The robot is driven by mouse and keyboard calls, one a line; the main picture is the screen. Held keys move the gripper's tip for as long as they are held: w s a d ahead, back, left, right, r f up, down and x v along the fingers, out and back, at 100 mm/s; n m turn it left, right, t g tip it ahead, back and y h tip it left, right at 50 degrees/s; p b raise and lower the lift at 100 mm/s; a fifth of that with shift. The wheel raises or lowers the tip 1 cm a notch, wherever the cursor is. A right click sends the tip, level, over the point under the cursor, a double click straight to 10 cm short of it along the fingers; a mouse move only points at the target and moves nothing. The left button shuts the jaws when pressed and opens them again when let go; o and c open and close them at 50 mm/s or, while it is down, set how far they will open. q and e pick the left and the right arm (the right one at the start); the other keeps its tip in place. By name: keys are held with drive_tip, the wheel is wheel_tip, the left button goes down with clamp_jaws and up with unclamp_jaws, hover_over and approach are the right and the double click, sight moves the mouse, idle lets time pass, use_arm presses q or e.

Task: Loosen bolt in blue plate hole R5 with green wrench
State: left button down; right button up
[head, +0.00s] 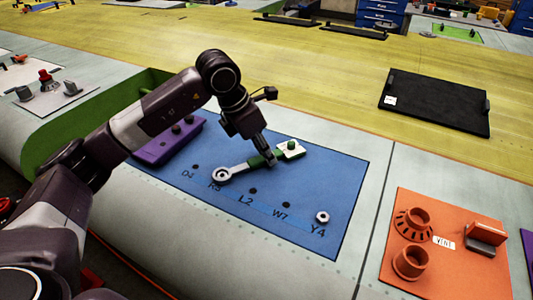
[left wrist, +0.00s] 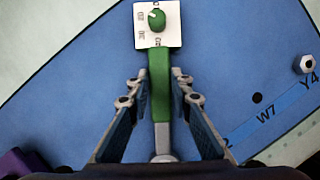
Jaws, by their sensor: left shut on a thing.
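The blue plate (head: 300,215) lies on the wing surface, with holes labelled D4, R5, L2, W7 and Y4. My left gripper (head: 270,162) is shut on the green handle of the wrench (head: 250,163). The handle also shows between the fingers in the left wrist view (left wrist: 160,85). The wrench's silver ring end lies at hole R5, just above its label in the head view. The ring covers the hole, and I cannot tell how it sits on the R5 bolt. My right gripper is not in view.
A white tag with a green knob (head: 291,149) stands beyond the handle. A hex bolt (head: 322,217) sits at Y4. A purple block (head: 168,142) is left, an orange plate with round parts (head: 450,265) right, and a black panel (head: 435,102) behind.

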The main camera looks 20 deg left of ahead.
use_arm(q)
drive_tip(key=shift+w+a+r+n+t+y, duration=0.1)
drive_tip(key=shift+w+a+n+t+y, duration=0.1)
drive_tip(key=shift+w+a+n, duration=0.3)
drive_tip(key=shift+w+a+r+n+t+y, duration=0.1)
drive_tip(key=shift+w+a+n+y, duration=0.1)
drive_tip(key=shift+a+n, duration=0.45)
drive_tip(key=shift+w+a+n+b, duration=0.2)
drive_tip(key=shift+a+n+b, duration=0.2)
drive_tip(key=shift+n, duration=0.15)
drive_tip(key=shift+w+a+r+n+y, duration=0.1)
drive_tip(key=shift+w+a+n+y, duration=0.1)
drive_tip(key=shift+a+n, duration=0.15)
drive_tip(key=shift+w+a+r+n+y, duration=0.1)
drive_tip(key=shift+a+n+y, duration=0.1)
drive_tip(key=shift+a+n, duration=0.15)
drive_tip(key=shift+a, duration=0.1)
